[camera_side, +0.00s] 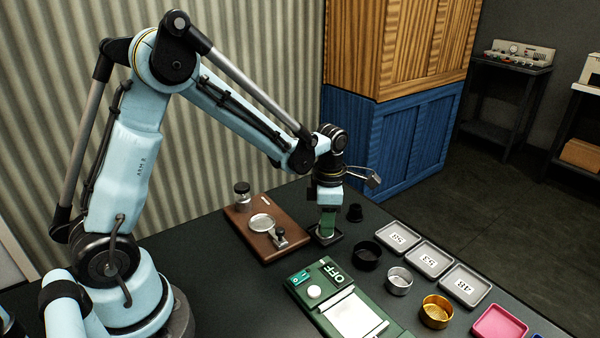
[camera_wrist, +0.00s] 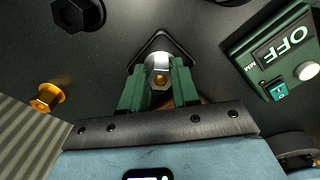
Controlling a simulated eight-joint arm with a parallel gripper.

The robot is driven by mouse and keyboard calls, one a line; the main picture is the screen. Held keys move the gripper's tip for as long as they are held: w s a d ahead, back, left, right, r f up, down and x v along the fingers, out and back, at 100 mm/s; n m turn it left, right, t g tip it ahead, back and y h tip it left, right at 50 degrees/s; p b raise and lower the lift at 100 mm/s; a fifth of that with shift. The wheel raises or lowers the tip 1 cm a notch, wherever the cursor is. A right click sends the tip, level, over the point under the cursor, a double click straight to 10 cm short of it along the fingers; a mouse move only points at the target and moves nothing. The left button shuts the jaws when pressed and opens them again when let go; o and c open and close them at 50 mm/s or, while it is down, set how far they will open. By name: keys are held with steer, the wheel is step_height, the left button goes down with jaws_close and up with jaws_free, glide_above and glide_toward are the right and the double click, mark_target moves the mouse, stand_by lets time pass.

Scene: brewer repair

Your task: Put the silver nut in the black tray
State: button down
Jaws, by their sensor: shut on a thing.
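The silver nut (camera_wrist: 158,68) is between the green fingers of my gripper (camera_wrist: 159,82) in the wrist view, with a small gold-coloured spot showing at its middle. My gripper is shut on it. The black tray (camera_wrist: 176,44) shows just behind the nut, its corner beyond the fingertips. In the side view my gripper (camera_side: 326,232) points straight down at the black tray (camera_side: 339,238), with the fingertips over or inside its rim. The fingers hide the nut there. I cannot tell whether the nut touches the tray floor.
A black nut (camera_side: 355,213) stands behind the tray. A brown board (camera_side: 245,233) with metal parts lies to the left. A green scale (camera_side: 335,300) marked OFF is in front. Round cups and numbered grey trays (camera_side: 398,236) stand to the right. A gold part (camera_wrist: 47,97) lies left in the wrist view.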

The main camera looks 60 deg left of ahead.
steer(key=c, duration=0.8)
jaws_free()
steer(key=shift+c, duration=0.2)
steer(key=shift+r, duration=0.15)
step_height(320, 180, up, 12)
steer(key=f, duration=0.1)
steer(key=s+d+m+t, duration=0.1)
steer(key=s+m+t, duration=0.2)
steer(key=m, duration=1.1)
steer(key=s+d+r+m+t, duration=0.1)
steer(key=s+m+t, duration=0.3)
steer(key=s+m, duration=0.4)
steer(key=m, duration=0.6)
steer(key=shift+d+m, duration=0.15)
steer(key=shift+m, duration=0.15)
steer(key=shift+s, duration=0.15)
